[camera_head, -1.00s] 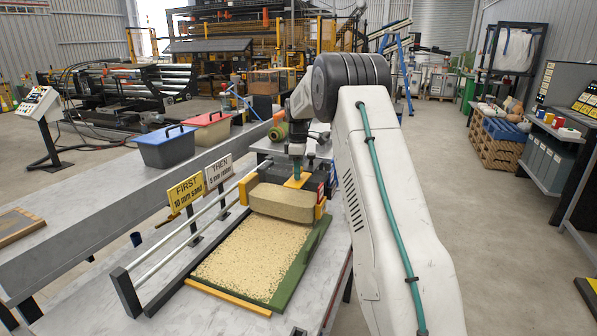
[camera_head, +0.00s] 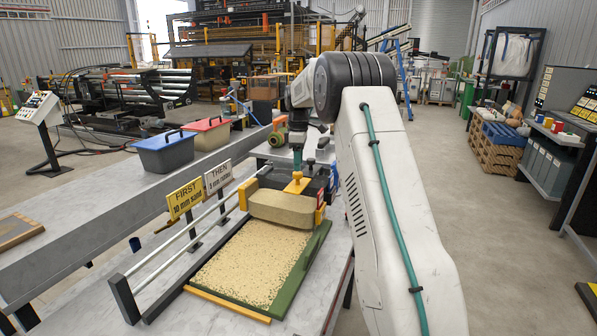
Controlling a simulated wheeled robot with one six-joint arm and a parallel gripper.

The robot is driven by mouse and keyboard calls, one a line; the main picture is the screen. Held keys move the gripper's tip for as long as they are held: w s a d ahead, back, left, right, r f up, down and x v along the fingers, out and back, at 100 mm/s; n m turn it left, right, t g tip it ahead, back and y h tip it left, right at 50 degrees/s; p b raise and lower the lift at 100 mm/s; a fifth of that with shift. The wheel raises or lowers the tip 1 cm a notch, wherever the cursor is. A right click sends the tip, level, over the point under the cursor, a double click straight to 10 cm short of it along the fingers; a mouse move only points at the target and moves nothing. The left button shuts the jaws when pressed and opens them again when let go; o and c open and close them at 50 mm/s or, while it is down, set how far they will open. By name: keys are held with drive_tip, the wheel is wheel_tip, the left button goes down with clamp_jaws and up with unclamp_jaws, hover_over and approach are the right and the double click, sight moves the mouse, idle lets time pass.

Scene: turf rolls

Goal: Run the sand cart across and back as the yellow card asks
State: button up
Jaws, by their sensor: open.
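The sand cart (camera_head: 281,208) is a tan block between yellow end pieces. It stands at the far end of the bed, spanning a green-edged tray (camera_head: 303,270). Pale granular sand (camera_head: 250,262) covers the tray's near part. A yellow handle (camera_head: 296,185) stands up behind the cart. My gripper (camera_head: 297,168) is open, just above or around the handle's top; the exact gap is too small to tell. The yellow card (camera_head: 186,198) reads "FIRST 10 mm sand". A grey card (camera_head: 218,177) beside it reads "THEN 5 mm", with a last word hard to read.
Two pale rails (camera_head: 180,245) run along the tray's left side, with a dark end post (camera_head: 125,298) at the near end. A yellow strip (camera_head: 228,305) edges the tray's near side. A blue bin (camera_head: 165,152) and a red-lidded bin (camera_head: 207,132) stand on the bench behind.

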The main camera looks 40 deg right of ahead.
sight(298, 175)
drive_tip(key=shift+r, duration=1.15)
drive_tip(key=shift+s+a, duration=0.1)
drive_tip(key=shift+a, duration=0.15)
drive_tip(key=shift+f, duration=4)
clamp_jaws()
